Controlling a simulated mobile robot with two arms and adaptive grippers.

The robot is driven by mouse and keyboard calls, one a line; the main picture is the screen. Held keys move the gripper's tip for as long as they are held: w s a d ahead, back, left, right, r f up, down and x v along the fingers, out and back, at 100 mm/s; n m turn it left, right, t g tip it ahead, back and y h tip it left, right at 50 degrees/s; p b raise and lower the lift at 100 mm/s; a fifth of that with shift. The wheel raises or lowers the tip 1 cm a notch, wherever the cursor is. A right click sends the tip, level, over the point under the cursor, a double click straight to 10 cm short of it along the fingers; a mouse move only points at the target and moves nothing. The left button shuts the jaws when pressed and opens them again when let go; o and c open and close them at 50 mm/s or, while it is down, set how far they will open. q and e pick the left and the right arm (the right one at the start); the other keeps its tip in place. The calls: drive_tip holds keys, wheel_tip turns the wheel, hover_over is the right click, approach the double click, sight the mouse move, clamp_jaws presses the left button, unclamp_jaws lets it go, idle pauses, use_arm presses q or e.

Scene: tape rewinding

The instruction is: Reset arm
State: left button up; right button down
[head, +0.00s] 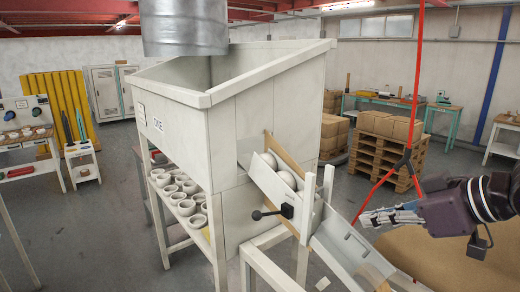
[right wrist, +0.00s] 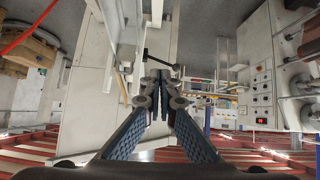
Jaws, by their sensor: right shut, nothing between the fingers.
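My right gripper (head: 366,217) comes in from the right edge of the head view. Its fingers point left and are shut with nothing between them. They appear in front of or beside the sloped metal chute (head: 350,250); how far apart they are I cannot tell. In the right wrist view the two dark fingers (right wrist: 160,95) meet near the middle of the picture. My left gripper is not in view.
A big white hopper (head: 235,130) stands at centre, with a black-knobbed lever (head: 272,213) and white balls (head: 286,180) in its chute. A shelf (head: 165,205) holds several white cups. A red cable (head: 413,110) hangs left of my right arm. Boxes (head: 388,125) sit on pallets behind.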

drive_tip(key=s+a+f+m+g+h, duration=0.1)
drive_tip(key=s+a+f, duration=0.2)
drive_tip(key=f, duration=1)
drive_tip(key=s+a+f+g+h, duration=0.1)
drive_tip(key=s+a+f, duration=0.15)
drive_tip(key=f, duration=1.05)
drive_tip(key=s+d+f+m+g+h, duration=0.2)
drive_tip(key=s+f+m, duration=0.1)
drive_tip(key=s+f, duration=0.6)
drive_tip(key=s+d+f+m+g+h, duration=0.1)
drive_tip(key=s+d+f+m+h, duration=0.1)
drive_tip(key=s+f, duration=0.75)
drive_tip(key=s+f+g+b, duration=0.1)
drive_tip(key=s+f+b, duration=0.2)
drive_tip(key=f, duration=2.3)
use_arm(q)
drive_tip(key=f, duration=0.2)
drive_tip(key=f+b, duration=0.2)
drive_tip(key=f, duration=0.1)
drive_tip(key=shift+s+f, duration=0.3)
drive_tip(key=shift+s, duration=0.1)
use_arm(e)
drive_tip(key=s+d+f+g, duration=0.1)
drive_tip(key=s+d+f, duration=0.2)
drive_tip(key=s+f, duration=1.4)
wheel_tip(320, 180, down, 2)
drive_tip(key=shift+s+d, duration=0.2)
drive_tip(key=shift+s, duration=0.2)
